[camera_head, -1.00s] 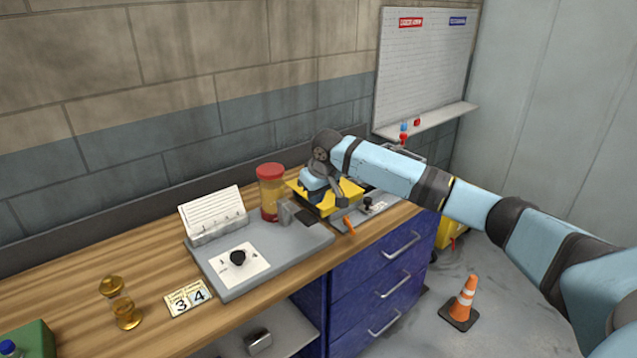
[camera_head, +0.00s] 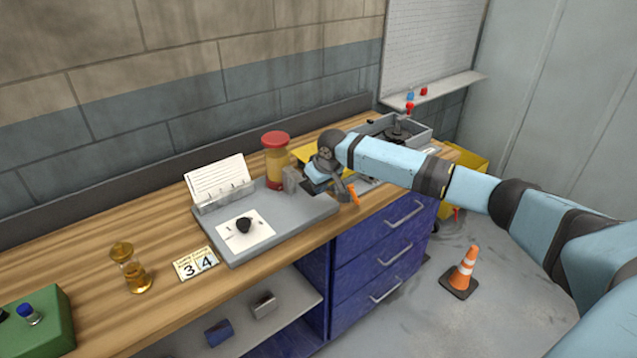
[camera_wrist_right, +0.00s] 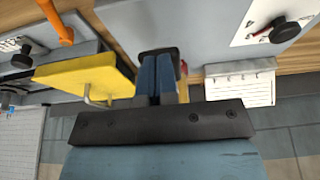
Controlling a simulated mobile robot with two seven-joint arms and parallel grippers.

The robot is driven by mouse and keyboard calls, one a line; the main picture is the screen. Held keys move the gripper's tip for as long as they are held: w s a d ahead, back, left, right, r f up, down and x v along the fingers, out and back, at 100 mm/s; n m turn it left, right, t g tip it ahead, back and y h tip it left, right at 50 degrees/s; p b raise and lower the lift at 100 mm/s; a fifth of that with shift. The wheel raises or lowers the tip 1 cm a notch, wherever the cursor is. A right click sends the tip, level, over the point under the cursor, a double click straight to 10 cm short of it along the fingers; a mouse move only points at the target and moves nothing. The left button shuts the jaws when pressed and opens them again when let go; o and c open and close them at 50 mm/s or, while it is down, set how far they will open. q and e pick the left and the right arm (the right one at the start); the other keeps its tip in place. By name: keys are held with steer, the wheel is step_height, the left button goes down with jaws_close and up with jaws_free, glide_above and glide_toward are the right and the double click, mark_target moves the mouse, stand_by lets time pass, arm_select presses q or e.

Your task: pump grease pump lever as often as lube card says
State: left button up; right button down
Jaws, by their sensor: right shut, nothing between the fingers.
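The grease pump is a grey base plate (camera_head: 283,229) on the bench with a red-capped amber reservoir (camera_head: 276,162) and a small grey block (camera_head: 292,181). A white card (camera_head: 217,178) stands in a holder on the plate; its writing is too small to read. It also shows in the wrist view (camera_wrist_right: 245,91). My right gripper (camera_head: 317,181) is shut and empty, pointing down beside the grey block. In the wrist view its blue fingers (camera_wrist_right: 158,75) end over a dark pad (camera_wrist_right: 158,53), probably the lever; contact cannot be told. My left gripper is out of view.
A black knob (camera_head: 244,225) sits on a white dial plate. An orange handle (camera_head: 353,194) and a yellow panel (camera_wrist_right: 85,74) are close to the gripper.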

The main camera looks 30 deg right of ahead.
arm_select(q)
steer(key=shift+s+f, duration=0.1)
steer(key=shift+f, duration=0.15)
arm_select(e)
steer(key=shift+s+f+t, duration=0.15)
steer(key=shift+f+t, duration=0.75)
steer(key=shift+f, duration=0.75)
steer(key=shift+s+f+t, duration=0.15)
steer(key=shift+f+t, duration=0.75)
steer(key=shift+f, duration=0.7)
arm_select(q)
steer(key=shift+b, duration=0.3)
